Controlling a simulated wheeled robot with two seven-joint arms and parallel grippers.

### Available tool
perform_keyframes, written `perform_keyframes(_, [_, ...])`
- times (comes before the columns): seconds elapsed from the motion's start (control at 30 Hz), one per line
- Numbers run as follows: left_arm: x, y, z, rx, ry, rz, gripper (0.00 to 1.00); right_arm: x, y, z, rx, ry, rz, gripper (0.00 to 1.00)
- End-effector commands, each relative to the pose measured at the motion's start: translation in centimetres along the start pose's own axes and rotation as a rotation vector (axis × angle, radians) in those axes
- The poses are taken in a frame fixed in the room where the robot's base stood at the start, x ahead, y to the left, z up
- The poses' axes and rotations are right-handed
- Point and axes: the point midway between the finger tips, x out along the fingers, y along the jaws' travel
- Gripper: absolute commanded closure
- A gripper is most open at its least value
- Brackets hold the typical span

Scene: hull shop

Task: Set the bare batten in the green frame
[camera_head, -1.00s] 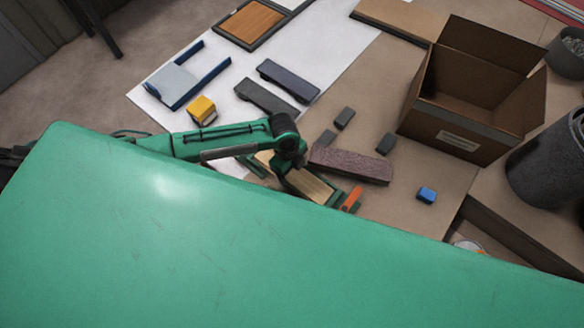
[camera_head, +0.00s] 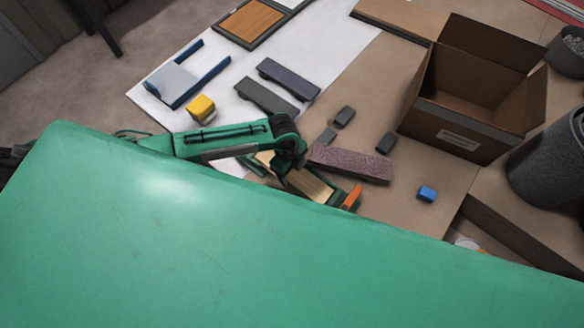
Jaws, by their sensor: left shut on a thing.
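My left gripper (camera_head: 290,170) is over the green frame (camera_head: 336,199), with its fingertips largely hidden behind its own wrist. It is shut on a pale wooden piece, which looks like the bare batten (camera_head: 309,185). The pale wood shows on both sides of the gripper, within the outline of the green frame. I cannot tell whether the batten lies flat on the frame's floor or is a little above it. An orange part (camera_head: 352,198) stands at the frame's right end. My own green body hides the frame's near side. My right gripper is not in view.
A speckled purple-brown bar (camera_head: 350,163) lies just behind the frame. Small dark blocks (camera_head: 345,116), a blue block (camera_head: 427,194) and a yellow block (camera_head: 202,109) lie around it. A blue frame (camera_head: 181,84) and grey bars (camera_head: 288,79) are farther back. An open cardboard box (camera_head: 455,136) stands right.

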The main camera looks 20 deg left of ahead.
Motion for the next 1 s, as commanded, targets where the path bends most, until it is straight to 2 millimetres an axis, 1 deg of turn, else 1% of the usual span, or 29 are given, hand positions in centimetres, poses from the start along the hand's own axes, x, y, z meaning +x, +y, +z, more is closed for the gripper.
perform_keyframes(0.4, [0.18, -0.02, 0.02, 0.0, 0.0, 0.0, 0.6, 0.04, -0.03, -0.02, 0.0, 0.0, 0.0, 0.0])
perform_keyframes(0.43, [0.18, -0.02, 0.02, 0.0, 0.0, 0.0, 0.29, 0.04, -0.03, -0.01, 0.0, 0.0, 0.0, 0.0])
perform_keyframes(0.53, [0.18, -0.02, 0.02, 0.0, 0.0, 0.0, 0.1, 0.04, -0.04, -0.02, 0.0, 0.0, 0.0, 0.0])
perform_keyframes(0.57, [0.18, -0.02, 0.02, 0.0, 0.0, 0.0, 0.08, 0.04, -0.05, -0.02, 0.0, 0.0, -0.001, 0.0])
perform_keyframes(0.83, [0.13, 0.0, 0.03, 0.0, 0.0, 0.0, 0.08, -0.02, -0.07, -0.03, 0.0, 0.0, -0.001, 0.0])
perform_keyframes(1.0, [-0.73, -0.01, -0.1, 0.0, 0.0, 0.0, 0.08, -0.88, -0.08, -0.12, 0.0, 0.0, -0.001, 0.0])
